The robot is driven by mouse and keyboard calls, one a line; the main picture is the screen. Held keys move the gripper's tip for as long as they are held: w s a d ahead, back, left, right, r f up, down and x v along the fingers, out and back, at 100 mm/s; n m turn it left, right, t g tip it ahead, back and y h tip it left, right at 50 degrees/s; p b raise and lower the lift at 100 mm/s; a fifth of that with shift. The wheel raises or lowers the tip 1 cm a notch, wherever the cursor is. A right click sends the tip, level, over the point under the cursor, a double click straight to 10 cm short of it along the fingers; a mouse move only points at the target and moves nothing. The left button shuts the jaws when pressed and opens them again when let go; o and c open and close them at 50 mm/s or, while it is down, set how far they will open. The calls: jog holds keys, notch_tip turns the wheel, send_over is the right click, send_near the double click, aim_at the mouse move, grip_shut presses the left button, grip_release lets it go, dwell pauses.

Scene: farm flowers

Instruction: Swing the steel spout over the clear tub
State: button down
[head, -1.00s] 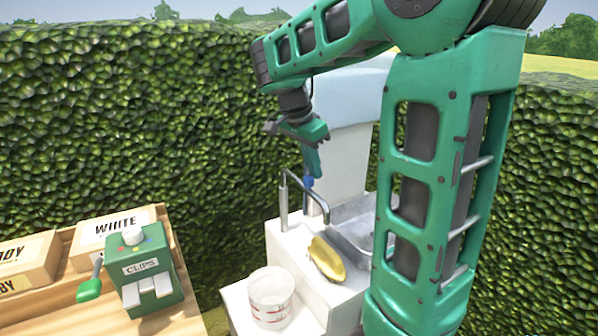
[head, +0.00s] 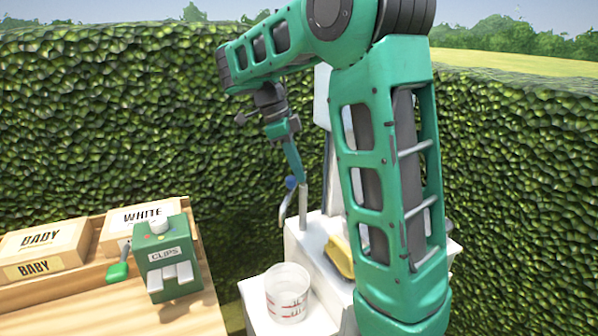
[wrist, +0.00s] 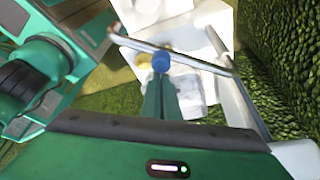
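The clear tub (head: 288,297) with red markings stands on a low white ledge in the head view. The steel spout (head: 303,190) rises from the white counter behind it, and its curved end hangs to the left, above the tub in the picture. I cannot tell whether the end is directly over the tub. In the wrist view the spout (wrist: 200,60) crosses the picture as a thin bar. My gripper (head: 291,183) is at the spout. Its green fingers are together, with the blue tip (wrist: 161,63) overlapping the bar, apparently touching it.
A yellow object (head: 340,256) lies on the white counter (head: 318,235), partly behind my arm, which hides most of the sink. A hedge stands behind.

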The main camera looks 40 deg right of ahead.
jog(key=shift+w+a, duration=0.3)
jog(key=shift+a, duration=0.15)
jog(key=shift+r, duration=0.1)
jog(key=shift+w+a+r, duration=0.1)
jog(key=shift+w+r, duration=0.15)
jog(key=shift+r, duration=0.25)
jog(key=v, duration=0.4)
jog(key=shift+s, duration=0.1)
jog(key=shift+d+r, duration=0.2)
jog(key=shift+r, duration=0.15)
jog(key=shift+v, duration=0.85)
jog(key=shift+r, duration=0.3)
jog(key=shift+r, duration=0.1)
